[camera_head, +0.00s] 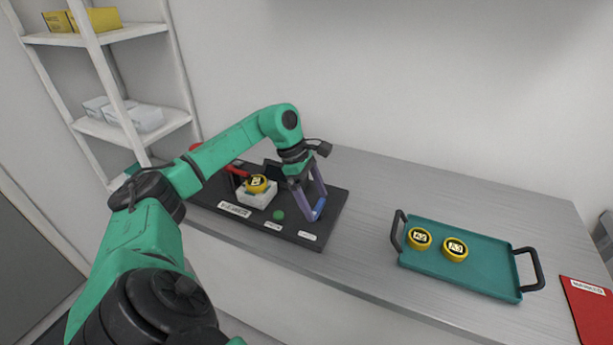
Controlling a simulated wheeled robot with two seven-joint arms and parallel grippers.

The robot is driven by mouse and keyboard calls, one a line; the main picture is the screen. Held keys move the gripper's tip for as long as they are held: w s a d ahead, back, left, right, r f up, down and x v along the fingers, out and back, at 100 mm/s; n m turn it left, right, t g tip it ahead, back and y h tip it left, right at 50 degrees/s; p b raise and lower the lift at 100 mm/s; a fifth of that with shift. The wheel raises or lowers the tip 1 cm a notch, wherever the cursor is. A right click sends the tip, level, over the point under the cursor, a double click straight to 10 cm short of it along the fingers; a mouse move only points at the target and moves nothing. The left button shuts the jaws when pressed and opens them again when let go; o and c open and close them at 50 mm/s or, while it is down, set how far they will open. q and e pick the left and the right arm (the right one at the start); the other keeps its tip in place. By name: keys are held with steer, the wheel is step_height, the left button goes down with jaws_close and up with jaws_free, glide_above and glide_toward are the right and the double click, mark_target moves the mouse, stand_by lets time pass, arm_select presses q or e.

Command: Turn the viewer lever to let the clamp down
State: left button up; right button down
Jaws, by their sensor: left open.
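The viewer is a dark base plate (335,205) on the bench, with white labels along its front edge. A white block (258,199) stands on it, and a yellow ringed piece (257,184) with a label sits on top of the block. A red bar (237,171) reaches toward the yellow piece from behind my arm; I cannot tell whether it touches. A red knob (194,147) shows behind my forearm. Which red part is the lever is unclear, as my arm hides much between them. My left gripper (317,211) is open, pointing down over the plate's right end, apart from the red parts.
A green button (279,215) is on the plate's front. A teal tray (470,275) with black handles holds yellow pieces A2 (419,238) and A3 (455,249). A red labelled pad (590,307) lies at far right. A white shelf (88,129) stands left. Bench between plate and tray is clear.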

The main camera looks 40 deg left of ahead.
arm_select(q)
steer(key=v, duration=1.3)
steer(key=shift+r, duration=0.25)
steer(key=shift+a, duration=0.15)
